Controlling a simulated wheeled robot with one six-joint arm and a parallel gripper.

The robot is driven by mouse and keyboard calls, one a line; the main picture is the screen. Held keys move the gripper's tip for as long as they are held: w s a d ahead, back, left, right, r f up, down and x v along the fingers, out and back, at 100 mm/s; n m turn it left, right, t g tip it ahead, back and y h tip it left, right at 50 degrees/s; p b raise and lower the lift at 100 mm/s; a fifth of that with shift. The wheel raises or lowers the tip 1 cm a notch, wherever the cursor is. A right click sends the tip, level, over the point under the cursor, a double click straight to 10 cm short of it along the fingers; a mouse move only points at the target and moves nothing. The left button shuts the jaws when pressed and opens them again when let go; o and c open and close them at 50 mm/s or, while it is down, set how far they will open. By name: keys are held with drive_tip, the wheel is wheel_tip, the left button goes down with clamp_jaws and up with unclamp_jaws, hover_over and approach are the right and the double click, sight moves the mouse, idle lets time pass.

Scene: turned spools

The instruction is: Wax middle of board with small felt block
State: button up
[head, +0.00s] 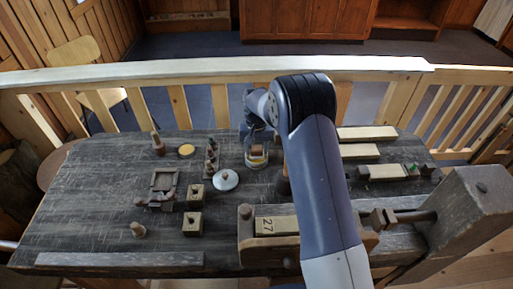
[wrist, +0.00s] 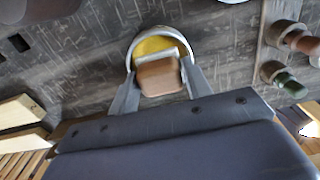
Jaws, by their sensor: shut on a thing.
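My gripper (wrist: 160,78) is shut on a small block (wrist: 158,79) with a brown top, which I take to be the felt block; a pale grey strip shows along its far side. The block is at a round tin (wrist: 131,58) of yellow wax, overlapping the near part of the yellow. I cannot tell whether its underside touches the wax. In the head view my gripper (head: 257,151) is at the same tin (head: 256,163), partly hidden by my arm. Pale boards (head: 367,133) (head: 360,151) (head: 384,172) lie at the right of the bench; my arm may hide their left ends.
A vise (head: 404,216) and a wooden piece marked 27 (head: 277,225) are at the front right. A white lid-like disc (head: 226,181), a yellow disc (head: 187,150), a rack of pegs (head: 211,160) and knobbed blocks (head: 192,223) stand left of my arm.

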sight(257, 147)
drive_tip(key=shift+f+b, duration=0.4)
drive_tip(key=shift+f, duration=0.1)
idle(1.4)
drive_tip(key=shift+r+p, duration=1.95)
drive_tip(key=shift+r, duration=1.7)
drive_tip(key=shift+f, duration=0.1)
